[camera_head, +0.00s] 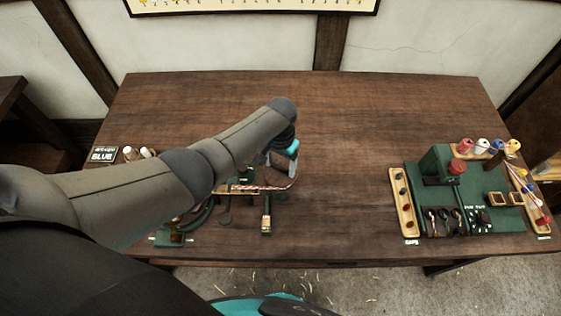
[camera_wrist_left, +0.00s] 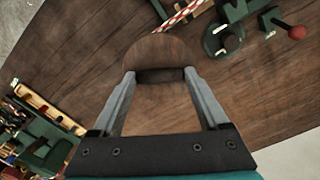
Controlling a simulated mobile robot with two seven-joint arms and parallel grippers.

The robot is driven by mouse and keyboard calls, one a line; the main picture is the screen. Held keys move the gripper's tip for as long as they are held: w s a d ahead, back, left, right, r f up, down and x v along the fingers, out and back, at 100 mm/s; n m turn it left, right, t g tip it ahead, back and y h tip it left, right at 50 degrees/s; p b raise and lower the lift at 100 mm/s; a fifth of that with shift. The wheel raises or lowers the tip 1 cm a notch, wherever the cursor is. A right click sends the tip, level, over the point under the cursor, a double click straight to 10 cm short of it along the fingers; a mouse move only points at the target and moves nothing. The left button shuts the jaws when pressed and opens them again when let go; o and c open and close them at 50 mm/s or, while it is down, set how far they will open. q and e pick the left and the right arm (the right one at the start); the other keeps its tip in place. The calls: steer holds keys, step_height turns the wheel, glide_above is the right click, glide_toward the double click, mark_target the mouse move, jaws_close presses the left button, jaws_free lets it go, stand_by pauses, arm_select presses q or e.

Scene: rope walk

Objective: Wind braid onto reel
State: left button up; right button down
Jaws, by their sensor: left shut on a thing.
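My left gripper (camera_head: 284,161) is above the middle of the table, fingers down. In the left wrist view its fingers (camera_wrist_left: 159,76) are shut on a brown wooden reel (camera_wrist_left: 158,50), gripped at its darker core between round ends. The red-and-white braid (camera_head: 262,188) runs right from the green device (camera_head: 172,238) and curves up close to the gripper. Part of the braid (camera_wrist_left: 184,12) also shows at the top of the wrist view. I cannot tell whether it is fastened to the reel. My left arm hides much of the device. My right gripper is not in view.
A small green stand (camera_head: 267,215) is at the table's front edge. A green work board (camera_head: 490,213) with bobbins and tools lies at the right, beside a wooden tray (camera_head: 403,205). A sign (camera_head: 103,154) stands at the left. The table's back and centre right are clear.

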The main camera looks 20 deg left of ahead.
mark_target(280, 167)
arm_select(q)
steer(key=n, duration=0.6)
steer(key=shift+n, duration=0.3)
steer(key=n, duration=0.5)
steer(key=shift+r, duration=0.1)
stand_by(0.3)
steer(key=o, duration=1.2)
steer(key=shift+o, duration=0.2)
steer(key=shift+r, duration=0.85)
step_height(280, 167, up, 14)
steer(key=shift+f, duration=0.25)
steer(key=shift+s+f, duration=0.1)
